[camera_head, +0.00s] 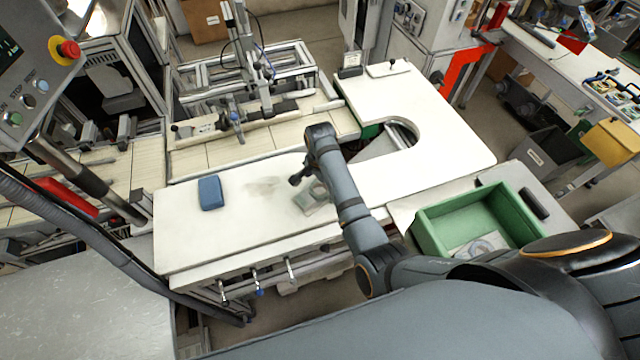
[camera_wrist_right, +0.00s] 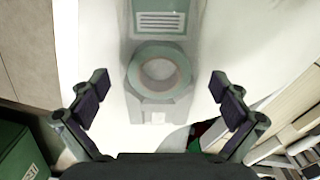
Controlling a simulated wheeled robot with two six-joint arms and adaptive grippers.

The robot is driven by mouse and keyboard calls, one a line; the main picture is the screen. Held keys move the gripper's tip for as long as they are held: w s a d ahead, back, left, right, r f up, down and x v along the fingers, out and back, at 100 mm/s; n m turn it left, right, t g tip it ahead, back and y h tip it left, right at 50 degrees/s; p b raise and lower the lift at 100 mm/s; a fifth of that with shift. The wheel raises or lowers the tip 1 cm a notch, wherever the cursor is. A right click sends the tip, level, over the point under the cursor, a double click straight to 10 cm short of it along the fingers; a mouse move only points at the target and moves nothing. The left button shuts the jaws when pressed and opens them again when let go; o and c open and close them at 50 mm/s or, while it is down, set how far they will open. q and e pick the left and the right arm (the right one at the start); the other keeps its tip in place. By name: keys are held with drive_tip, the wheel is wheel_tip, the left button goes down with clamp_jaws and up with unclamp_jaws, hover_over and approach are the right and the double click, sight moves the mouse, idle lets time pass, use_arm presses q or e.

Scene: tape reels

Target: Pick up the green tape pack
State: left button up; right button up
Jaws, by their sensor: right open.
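The green tape pack (camera_head: 314,203) lies flat on the white tabletop (camera_head: 240,235), partly hidden behind my right arm. In the right wrist view the pack (camera_wrist_right: 158,52) shows a grey-green ring and a pale, lined label in a clear wrapping. My right gripper (camera_head: 298,179) is close to the pack in the head view. In the wrist view the right gripper (camera_wrist_right: 160,88) is open, with one finger on each side of the ring and clear gaps between. Nothing is held. My left gripper is not in view.
A blue block (camera_head: 210,193) lies on the table to the left. A green crate (camera_head: 437,243) with a pack inside stands at the right. A white table part with a curved cutout (camera_head: 440,150) adjoins behind. A rail fixture (camera_head: 240,120) stands at the back.

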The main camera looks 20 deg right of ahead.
drive_tip(key=shift+w+f, duration=0.2)
drive_tip(key=shift+w, duration=0.05)
drive_tip(key=shift+s+a+r, duration=0.25)
drive_tip(key=shift+s+r, duration=0.1)
drive_tip(key=shift+s, duration=0.15)
drive_tip(key=c, duration=0.7)
drive_tip(key=shift+w+d+f, duration=0.1)
drive_tip(key=shift+f, duration=0.05)
drive_tip(key=c, duration=0.6)
